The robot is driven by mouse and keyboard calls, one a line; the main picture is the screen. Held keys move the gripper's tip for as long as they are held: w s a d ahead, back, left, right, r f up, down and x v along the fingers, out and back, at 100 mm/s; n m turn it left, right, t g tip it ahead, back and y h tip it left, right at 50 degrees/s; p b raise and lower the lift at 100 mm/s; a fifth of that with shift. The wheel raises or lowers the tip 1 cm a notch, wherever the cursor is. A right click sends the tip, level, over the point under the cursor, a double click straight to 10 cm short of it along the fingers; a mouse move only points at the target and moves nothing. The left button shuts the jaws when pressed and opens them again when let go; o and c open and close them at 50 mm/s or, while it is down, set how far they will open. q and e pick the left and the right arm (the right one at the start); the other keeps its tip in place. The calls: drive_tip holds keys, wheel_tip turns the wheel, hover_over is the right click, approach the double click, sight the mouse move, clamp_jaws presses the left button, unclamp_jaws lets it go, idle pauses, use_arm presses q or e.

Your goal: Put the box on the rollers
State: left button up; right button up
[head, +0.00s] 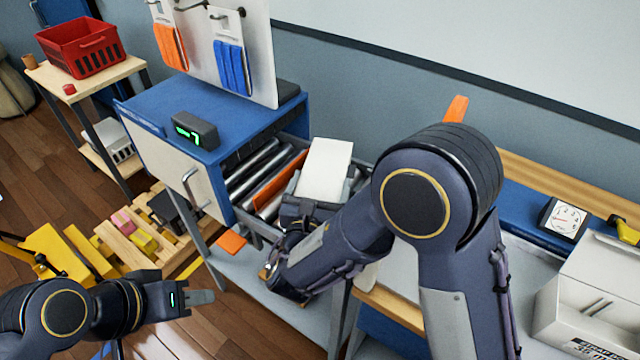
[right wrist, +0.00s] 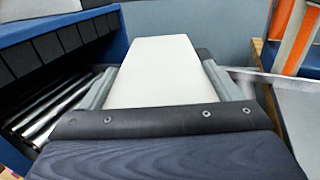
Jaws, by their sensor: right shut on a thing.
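The white box (head: 325,170) is at the rollers (head: 262,160) beside the blue machine with strip curtains. My right gripper (head: 302,205) is shut on the box. In the right wrist view the box (right wrist: 165,70) sits between the two grey fingers (right wrist: 170,92), and the metal rollers (right wrist: 55,105) show to its left. Whether the box's underside touches the rollers is hidden. My left gripper (head: 200,298) is low at the left, away from the box; its finger gap cannot be made out.
The blue machine (head: 215,120) carries a small display (head: 195,131) and a handled front panel. Orange and blue straps (head: 232,68) hang on the board above. A wooden pallet (head: 140,235) stands on the floor at left. A dial scale (head: 563,220) lies at right.

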drive_tip(key=shift+f+b, duration=0.25)
drive_tip(key=shift+b, duration=0.05)
drive_tip(key=o, duration=1.3)
drive_tip(key=s, duration=0.2)
drive_tip(key=s+a+b, duration=0.1)
drive_tip(key=s, duration=0.4)
drive_tip(key=shift+s+a, duration=0.3)
drive_tip(key=shift+s, duration=0.1)
